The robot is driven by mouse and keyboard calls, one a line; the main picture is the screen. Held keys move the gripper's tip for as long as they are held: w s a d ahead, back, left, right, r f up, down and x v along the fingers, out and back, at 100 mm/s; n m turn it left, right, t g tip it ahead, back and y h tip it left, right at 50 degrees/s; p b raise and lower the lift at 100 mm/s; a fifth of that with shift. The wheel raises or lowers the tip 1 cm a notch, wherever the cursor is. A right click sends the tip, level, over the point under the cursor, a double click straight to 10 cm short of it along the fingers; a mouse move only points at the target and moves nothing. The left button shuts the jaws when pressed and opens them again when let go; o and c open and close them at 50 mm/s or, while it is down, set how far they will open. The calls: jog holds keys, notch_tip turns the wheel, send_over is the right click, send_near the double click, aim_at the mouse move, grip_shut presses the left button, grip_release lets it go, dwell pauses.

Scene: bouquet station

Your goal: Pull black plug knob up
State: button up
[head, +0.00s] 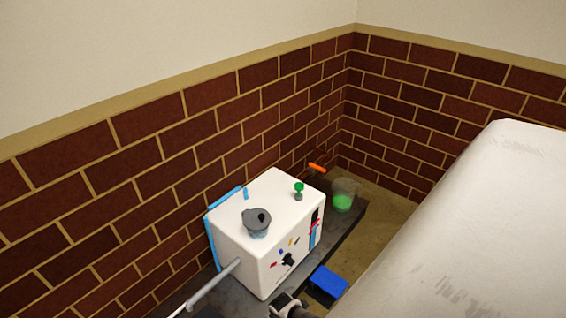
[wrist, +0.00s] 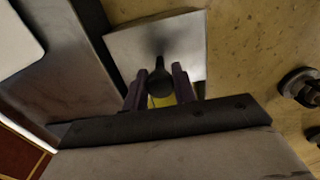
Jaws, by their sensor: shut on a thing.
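In the wrist view a black plug knob (wrist: 160,86) with a round top sits between the two dark fingers of my gripper (wrist: 159,88). The fingers are shut on it from both sides. A pale grey square plate (wrist: 186,40) lies just beyond the knob. A bit of yellow (wrist: 163,101) shows under the knob between the fingers. In the head view my gripper (head: 290,304) shows only in part at the bottom edge, in front of the white box. The knob it holds cannot be made out there.
The white box (head: 242,195) stands against the brick wall, with a grey lidded pot (head: 257,221) and a green knob (head: 299,188) on top and a black dial (head: 288,260) in front. A blue block (head: 330,281) and a green-filled beaker (head: 343,197) are nearby. A grey pipe (head: 215,285) runs left.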

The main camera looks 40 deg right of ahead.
jog(key=shift+a+r+p, duration=0.1)
jog(key=shift+r+p, duration=0.9)
jog(key=shift+p, duration=0.25)
jog(key=o, duration=0.8)
jog(key=shift+f, duration=0.1)
notch_tip(320, 180, up, 9)
jog(key=p, duration=1.1)
